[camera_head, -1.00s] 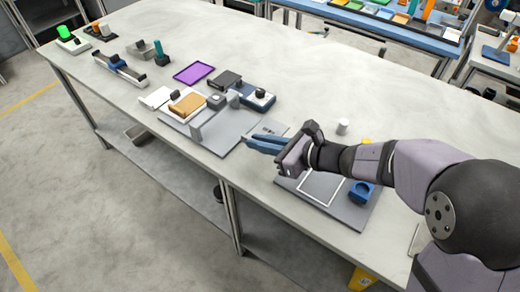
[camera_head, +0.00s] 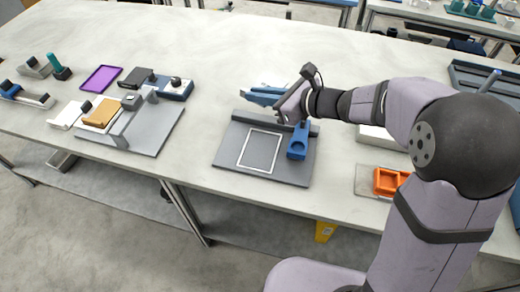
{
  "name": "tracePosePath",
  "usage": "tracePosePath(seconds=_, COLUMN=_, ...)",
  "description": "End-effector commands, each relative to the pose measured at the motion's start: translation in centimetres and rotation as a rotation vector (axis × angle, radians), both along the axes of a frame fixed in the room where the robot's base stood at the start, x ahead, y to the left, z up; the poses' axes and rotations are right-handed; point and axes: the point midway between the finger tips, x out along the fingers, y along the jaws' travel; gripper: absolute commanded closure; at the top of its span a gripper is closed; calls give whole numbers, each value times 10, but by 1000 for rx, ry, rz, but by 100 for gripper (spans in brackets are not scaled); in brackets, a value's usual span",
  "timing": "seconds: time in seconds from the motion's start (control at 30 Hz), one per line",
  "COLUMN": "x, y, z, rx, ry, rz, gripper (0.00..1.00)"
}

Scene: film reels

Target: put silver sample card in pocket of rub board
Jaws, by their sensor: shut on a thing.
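The rub board (camera_head: 227,148) is a flat dark grey board near the front edge of the table. A thin white rectangular frame (camera_head: 241,150) lies on it and outlines an empty grey area, which looks like the pocket.
A blue holder (camera_head: 298,143) with a round recess stands on the board's right side. A grey plate (camera_head: 154,138) with an upright bracket lies to the left. An orange tray (camera_head: 389,181) lies to the right.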

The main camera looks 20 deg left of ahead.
Motion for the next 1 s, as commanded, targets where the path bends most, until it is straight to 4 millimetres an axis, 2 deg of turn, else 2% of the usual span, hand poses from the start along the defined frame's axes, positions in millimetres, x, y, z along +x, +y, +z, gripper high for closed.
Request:
tracePosePath(seconds=0.03, x=4, y=-15, z=1, rx=1, ry=-2, rz=-17, gripper=100)
tracePosePath(seconds=0.17, x=0, y=-40, z=0, rx=1, ry=-1, rz=-20, gripper=100)
tracePosePath(seconds=0.3, x=-23, y=-55, z=-5, rx=1, ry=1, rz=42, gripper=100)
tracePosePath(seconds=0.7, x=-104, y=-43, z=-18, rx=2, ry=-2, rz=305, gripper=100)
tracePosePath(seconds=0.83, x=-115, y=-41, z=-14, rx=2, ry=-4, rz=351, gripper=100)
tracePosePath(seconds=1.0, x=-117, y=-40, z=-15, rx=1, ry=-2, rz=357, gripper=100)
